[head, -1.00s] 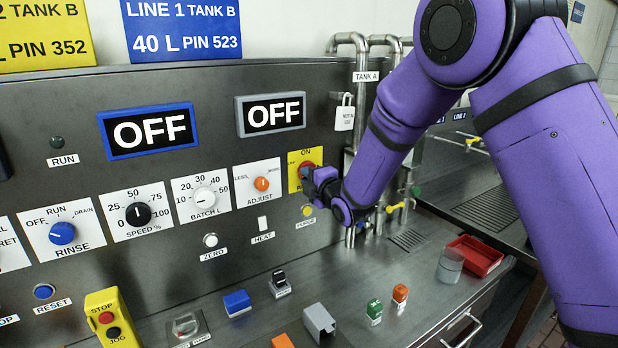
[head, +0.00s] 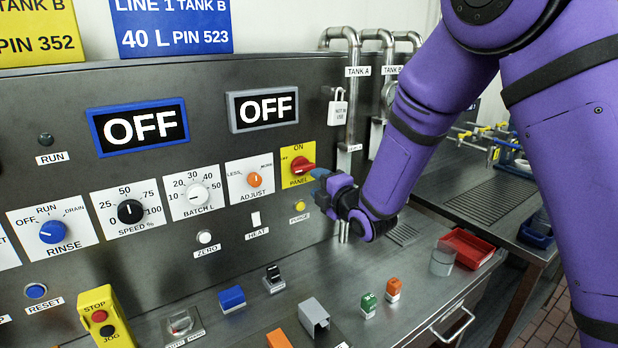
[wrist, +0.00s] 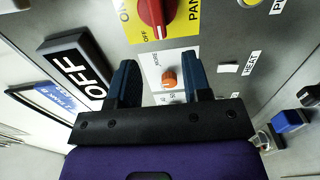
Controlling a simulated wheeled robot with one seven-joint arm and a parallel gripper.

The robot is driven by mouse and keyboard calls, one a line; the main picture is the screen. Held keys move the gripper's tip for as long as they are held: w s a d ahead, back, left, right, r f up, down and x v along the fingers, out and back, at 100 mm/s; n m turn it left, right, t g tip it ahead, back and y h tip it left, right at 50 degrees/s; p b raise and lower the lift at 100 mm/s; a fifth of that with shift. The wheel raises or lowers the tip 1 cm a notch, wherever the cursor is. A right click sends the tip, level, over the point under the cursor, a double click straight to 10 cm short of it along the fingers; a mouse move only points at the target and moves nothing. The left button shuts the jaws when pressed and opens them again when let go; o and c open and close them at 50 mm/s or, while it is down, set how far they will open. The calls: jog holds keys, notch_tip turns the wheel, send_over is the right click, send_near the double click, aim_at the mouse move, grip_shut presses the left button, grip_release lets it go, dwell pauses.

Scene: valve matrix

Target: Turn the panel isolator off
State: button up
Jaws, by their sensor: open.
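The panel isolator is a red knob (head: 302,166) on a yellow plate (head: 292,181) marked ON, OFF and PANEL. Its handle lies sideways in the head view. In the wrist view the knob (wrist: 152,14) shows at the top, with the white mark on its handle end towards the OFF lettering. My gripper (head: 322,186) is just right of and below the knob in the head view. In the wrist view my gripper (wrist: 160,68) has its two blue fingers apart, with nothing between them, and the knob lies beyond the fingertips, apart from them.
The orange ADJUST knob (head: 254,180) is left of the isolator. The yellow PURGE button (head: 299,206) and white HEAT switch (head: 256,219) are below. A padlock (head: 338,108) hangs at upper right near pipes. Several loose blocks and a red tray (head: 467,248) are on the counter.

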jog(key=shift+v, duration=1.35)
jog(key=s+d+r+m+g+h, duration=0.2)
jog(key=s+d+r+m+h, duration=0.3)
jog(key=d, duration=0.4)
jog(key=s+d+r+m+g+h, duration=0.1)
jog(key=s+d+r+m+h, duration=0.15)
jog(key=d+r+m, duration=0.45)
jog(key=s+d+r+m+g+h, duration=0.1)
jog(key=s+d+m+g, duration=0.2)
jog(key=s, duration=1)
jog(key=s+d+m+g+h, duration=0.1)
jog(key=s+d+m+g, duration=0.2)
jog(key=s+d+m, duration=0.5)
jog(key=s+m, duration=0.2)
jog(key=s, duration=0.4)
jog(key=shift+d+r+g, duration=0.15)
jog(key=shift+r+g, duration=0.15)
jog(key=shift+r, duration=0.05)
jog(key=shift+s+h, duration=0.1)
jog(key=shift+h, duration=0.15)
